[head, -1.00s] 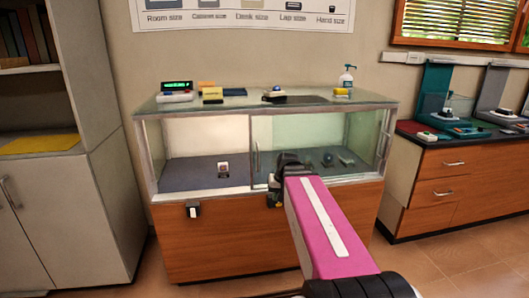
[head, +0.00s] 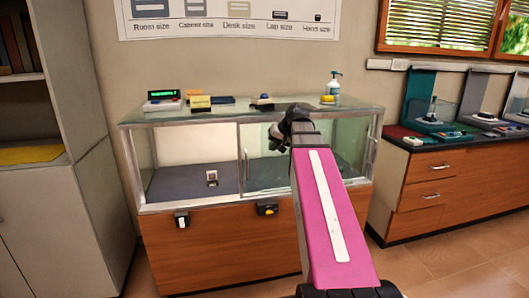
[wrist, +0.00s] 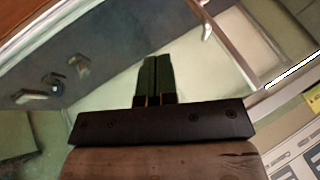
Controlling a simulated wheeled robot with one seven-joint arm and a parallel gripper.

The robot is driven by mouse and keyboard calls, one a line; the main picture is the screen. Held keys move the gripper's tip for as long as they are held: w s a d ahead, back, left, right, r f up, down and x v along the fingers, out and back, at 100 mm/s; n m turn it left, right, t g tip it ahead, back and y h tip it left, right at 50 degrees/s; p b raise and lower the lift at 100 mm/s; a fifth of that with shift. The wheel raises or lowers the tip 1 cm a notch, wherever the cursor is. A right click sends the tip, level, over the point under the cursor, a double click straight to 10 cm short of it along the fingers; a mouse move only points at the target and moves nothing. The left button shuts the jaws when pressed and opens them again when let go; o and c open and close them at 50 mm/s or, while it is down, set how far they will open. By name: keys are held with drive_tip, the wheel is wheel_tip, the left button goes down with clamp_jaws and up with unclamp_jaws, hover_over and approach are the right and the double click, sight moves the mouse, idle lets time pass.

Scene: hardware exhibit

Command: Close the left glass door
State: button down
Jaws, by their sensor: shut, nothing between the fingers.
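The glass display case (head: 185,203) has a left half that looks uncovered. Greenish glass covers its right half. A glass door (head: 262,172) has an upright handle (head: 246,168) at its left edge, near the middle of the case. A handle also shows in the wrist view (wrist: 206,22), beyond my fingers and to the right. My gripper (head: 276,138) is in front of the right half, right of the handle and near the top front edge. In the wrist view its fingers (wrist: 153,78) are together and empty. I cannot tell whether they touch the glass.
A small item (head: 212,178) lies inside the left half. A pump bottle (head: 334,87), a green-lit display (head: 161,97) and small boxes stand on top. A black-and-yellow lock (head: 267,209) and a white-fronted one (head: 181,219) sit on the wooden front. A grey cabinet (head: 60,215) stands left.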

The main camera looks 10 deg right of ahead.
sight(253, 158)
drive_tip(key=x, duration=0.9)
drive_tip(key=shift+w+a+f, duration=0.1)
drive_tip(key=shift+f, duration=0.05)
drive_tip(key=shift+w+a, duration=0.15)
drive_tip(key=shift+a, duration=1.05)
drive_tip(key=shift+w+a, duration=0.15)
drive_tip(key=shift+a, duration=0.5)
drive_tip(key=shift+a, duration=0.1)
drive_tip(key=a, duration=4.5)
drive_tip(key=shift+a, duration=0.4)
